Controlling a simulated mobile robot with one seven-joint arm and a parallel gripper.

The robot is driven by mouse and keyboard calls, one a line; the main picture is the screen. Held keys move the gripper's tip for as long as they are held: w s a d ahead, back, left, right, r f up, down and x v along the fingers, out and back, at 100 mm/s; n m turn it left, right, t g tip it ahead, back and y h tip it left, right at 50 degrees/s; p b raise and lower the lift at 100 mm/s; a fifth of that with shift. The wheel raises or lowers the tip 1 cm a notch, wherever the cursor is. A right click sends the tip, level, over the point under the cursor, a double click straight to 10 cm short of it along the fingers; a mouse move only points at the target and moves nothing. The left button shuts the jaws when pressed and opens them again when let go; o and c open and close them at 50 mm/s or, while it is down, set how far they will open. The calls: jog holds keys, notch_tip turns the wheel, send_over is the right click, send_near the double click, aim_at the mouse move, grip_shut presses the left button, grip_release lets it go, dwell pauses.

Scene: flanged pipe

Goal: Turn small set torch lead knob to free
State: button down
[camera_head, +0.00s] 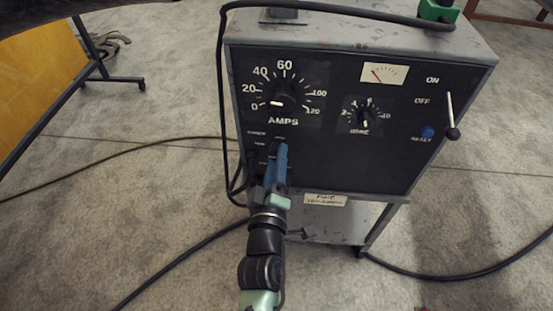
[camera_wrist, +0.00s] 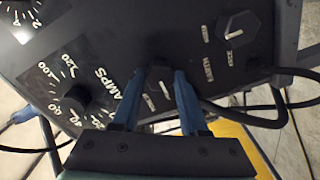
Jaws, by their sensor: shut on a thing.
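My gripper (camera_head: 280,148) reaches up to the black front panel of the grey welding set, just below the AMPS lettering. In the wrist view its two blue fingers (camera_wrist: 160,74) are shut on a small dark knob (camera_wrist: 158,82), one finger on each side. A pale mark shows on the panel between the fingers. In the head view the fingers hide this knob. Which setting it points to cannot be read. A second dark knob (camera_wrist: 237,26) with small labels sits apart from the fingers in the wrist view.
The large AMPS dial (camera_head: 283,98) is above my gripper, with a smaller dial (camera_head: 365,115) to its right. A lever switch (camera_head: 452,118) and blue button (camera_head: 428,132) are at far right. A black cable (camera_head: 222,95) runs down the set's left side.

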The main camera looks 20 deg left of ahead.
jog(key=shift+c, duration=2.2)
grip_release()
jog(key=shift+s, duration=0.1)
jog(key=p+v, duration=0.1)
jog(key=v, duration=1.1)
jog(key=shift+s, duration=0.4)
jog(key=shift+d, duration=0.15)
